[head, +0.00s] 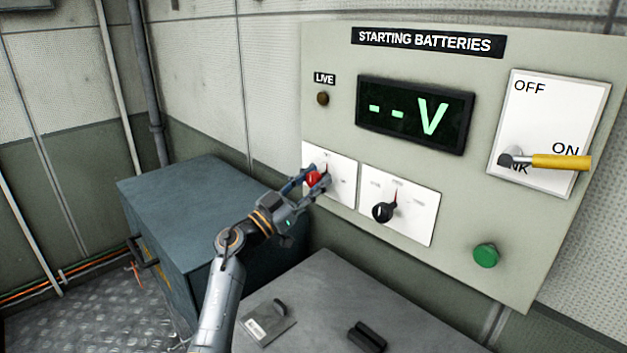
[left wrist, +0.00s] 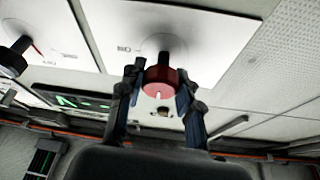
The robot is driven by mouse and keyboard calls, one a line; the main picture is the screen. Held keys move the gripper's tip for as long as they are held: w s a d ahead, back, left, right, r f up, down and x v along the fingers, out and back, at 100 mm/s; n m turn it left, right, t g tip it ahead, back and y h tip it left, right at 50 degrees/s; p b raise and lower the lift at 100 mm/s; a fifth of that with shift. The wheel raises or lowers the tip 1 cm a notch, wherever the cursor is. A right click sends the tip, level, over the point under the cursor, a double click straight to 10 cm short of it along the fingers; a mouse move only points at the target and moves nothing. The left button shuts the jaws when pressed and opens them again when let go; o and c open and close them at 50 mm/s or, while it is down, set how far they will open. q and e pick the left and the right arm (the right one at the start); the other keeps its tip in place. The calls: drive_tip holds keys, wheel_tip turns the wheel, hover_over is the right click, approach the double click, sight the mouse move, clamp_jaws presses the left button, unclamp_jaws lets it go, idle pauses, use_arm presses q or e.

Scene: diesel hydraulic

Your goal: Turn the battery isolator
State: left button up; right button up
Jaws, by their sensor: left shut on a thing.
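The battery isolator is a red rotary knob (head: 315,179) on a white plate (head: 343,188) at the lower left of the grey "STARTING BATTERIES" panel (head: 420,75). My left gripper (head: 308,183) is shut on this knob, one finger on each side. In the left wrist view the red knob (left wrist: 160,88) sits between the two fingers (left wrist: 160,90). The lettering on its plate is partly hidden and too small to read fully. The voltage display (head: 415,113) reads "--V". The LIVE lamp (head: 323,99) looks dark. My right gripper is not in view.
A black selector knob (head: 383,212) is on the plate right of the isolator. A yellow-handled lever (head: 560,162) points toward ON. A green button (head: 486,255) is low on the panel. A blue-grey box (head: 190,210) and a grey top with loose items (head: 310,310) stand below.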

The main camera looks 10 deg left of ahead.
use_arm(q)
drive_tip(key=shift+m, duration=0.4)
drive_tip(key=m+g+h, duration=0.1)
drive_tip(key=m, duration=0.2)
drive_tip(key=m+g+h, duration=0.1)
drive_tip(key=m, duration=0.1)
drive_tip(key=shift+m+g, duration=0.4)
drive_tip(key=m+g, duration=0.1)
drive_tip(key=m, duration=0.2)
drive_tip(key=m+g, duration=0.1)
drive_tip(key=m, duration=0.2)
drive_tip(key=shift+m+g+p, duration=0.3)
drive_tip(key=shift+m+g, duration=0.1)
drive_tip(key=m+g, duration=0.1)
drive_tip(key=m, duration=0.2)
drive_tip(key=shift+m+p, duration=0.3)
drive_tip(key=shift+m, duration=0.1)
drive_tip(key=shift+f+m+g+y+p, duration=0.1)
drive_tip(key=shift+m+g+y+p, duration=0.55)
drive_tip(key=shift+m, duration=1.35)
drive_tip(key=shift+y, duration=0.25)
drive_tip(key=o, duration=1.2)
drive_tip(key=shift+s, duration=0.1)
